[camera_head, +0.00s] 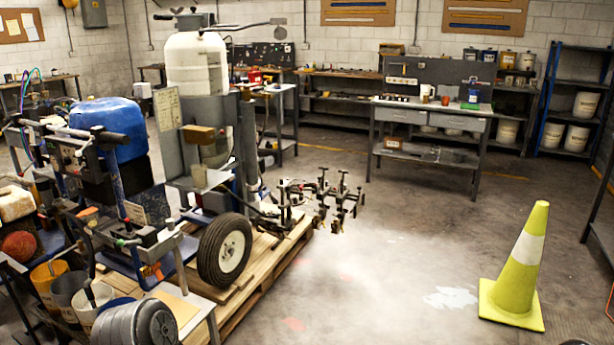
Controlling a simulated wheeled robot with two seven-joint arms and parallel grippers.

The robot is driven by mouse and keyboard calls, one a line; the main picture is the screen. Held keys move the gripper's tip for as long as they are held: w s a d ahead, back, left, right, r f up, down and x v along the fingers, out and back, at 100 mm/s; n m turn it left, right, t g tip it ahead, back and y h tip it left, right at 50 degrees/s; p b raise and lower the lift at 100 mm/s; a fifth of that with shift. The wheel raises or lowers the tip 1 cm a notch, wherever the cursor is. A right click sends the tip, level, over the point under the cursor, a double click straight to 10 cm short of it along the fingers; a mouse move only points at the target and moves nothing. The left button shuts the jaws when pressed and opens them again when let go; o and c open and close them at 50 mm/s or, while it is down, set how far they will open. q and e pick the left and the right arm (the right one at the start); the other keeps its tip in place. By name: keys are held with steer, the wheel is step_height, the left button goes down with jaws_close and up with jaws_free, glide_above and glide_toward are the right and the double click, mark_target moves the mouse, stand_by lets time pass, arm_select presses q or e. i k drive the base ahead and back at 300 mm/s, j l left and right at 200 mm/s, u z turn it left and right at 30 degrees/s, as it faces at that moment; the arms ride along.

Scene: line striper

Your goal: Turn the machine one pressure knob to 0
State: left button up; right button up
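The line striping machine (222,248) stands on a wooden pallet (262,277) at the left. It has a white tank (197,62) on top, a black tyre with a white hub, and a row of dark spray fittings (325,197) reaching right. A second wheeled unit with a blue tank (108,122) stands close on its left. I cannot pick out the pressure knob or its setting among the small parts. Neither of my grippers is in view.
A yellow-green cone (520,265) stands on the floor at the right. Open buckets (68,290) crowd the lower left. A grey workbench (430,110) and a blue shelf (575,100) are at the back. The floor between pallet and cone is clear, with a white paint patch (450,298).

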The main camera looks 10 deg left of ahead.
mark_target(67, 161)
steer(key=j+z, duration=0.2)
steer(key=j, duration=0.35)
steer(key=j+z, duration=0.2)
steer(key=j, duration=0.3)
steer(key=j+z, duration=0.2)
steer(key=j, duration=0.35)
steer(key=k+j+z, duration=0.2)
steer(key=j, duration=0.35)
steer(key=j+z, duration=0.15)
steer(key=j, duration=0.35)
steer(key=k+j+z, duration=0.2)
steer(key=j, duration=0.3)
steer(key=k+j, duration=0.1)
steer(key=j, duration=0.3)
steer(key=k+j, duration=0.1)
steer(key=j, duration=0.35)
steer(key=k+j, duration=0.15)
steer(key=j, duration=0.25)
steer(key=k+j, duration=0.1)
steer(key=j, duration=0.3)
steer(key=k+j, duration=0.1)
steer(key=j, duration=0.35)
